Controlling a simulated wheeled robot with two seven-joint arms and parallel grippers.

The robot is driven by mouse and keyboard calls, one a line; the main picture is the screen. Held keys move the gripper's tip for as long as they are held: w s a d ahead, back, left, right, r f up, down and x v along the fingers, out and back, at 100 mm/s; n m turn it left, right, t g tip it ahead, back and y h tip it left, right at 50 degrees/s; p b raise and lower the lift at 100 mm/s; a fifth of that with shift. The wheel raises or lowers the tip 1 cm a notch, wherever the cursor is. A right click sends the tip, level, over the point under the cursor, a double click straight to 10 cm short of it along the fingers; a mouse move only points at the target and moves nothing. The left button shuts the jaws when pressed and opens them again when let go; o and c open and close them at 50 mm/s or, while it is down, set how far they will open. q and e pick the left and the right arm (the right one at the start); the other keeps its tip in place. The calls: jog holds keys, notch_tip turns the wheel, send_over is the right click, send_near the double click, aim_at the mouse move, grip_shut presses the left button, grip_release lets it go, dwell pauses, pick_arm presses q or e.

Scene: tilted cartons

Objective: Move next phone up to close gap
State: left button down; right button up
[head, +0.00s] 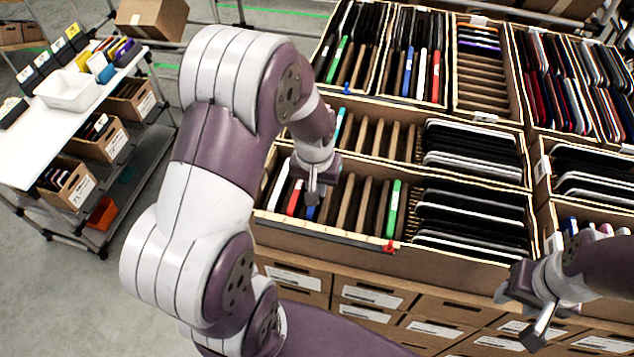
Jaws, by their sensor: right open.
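The near carton (340,237) holds thin phones standing between brown dividers. At its left end are a white phone (279,186), a red phone (294,198) and a blue one partly behind my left gripper. A green phone (393,208) stands apart, with empty slots (362,204) between it and the left group. Dark phones (470,222) lean in a dense row on the right. My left gripper (316,196) points down over the left group; its fingertips are too small to judge, and I see no phone clearly in it. My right gripper (527,310) is open and empty in front of the carton's right corner.
More cartons of phones (475,150) stand behind and to the right. Labelled drawers (372,292) are below. A white-topped cart (45,140) with a white bin (68,90) and small boxes stands on the left. Floor between cart and cartons is partly covered by my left arm.

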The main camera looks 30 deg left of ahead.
pick_arm(q)
jog(key=shift+f, duration=0.25)
dwell(0.6)
dwell(0.3)
jog(key=c, duration=1)
grip_release()
jog(key=shift+c, duration=0.2)
jog(key=shift+r+b, duration=0.35)
jog(key=shift+r, duration=0.05)
notch_tip(320, 180, up, 12)
jog(key=s+b, duration=0.1)
jog(key=b, duration=0.1)
jog(key=shift+s+d, duration=0.2)
jog(key=shift+s, duration=0.05)
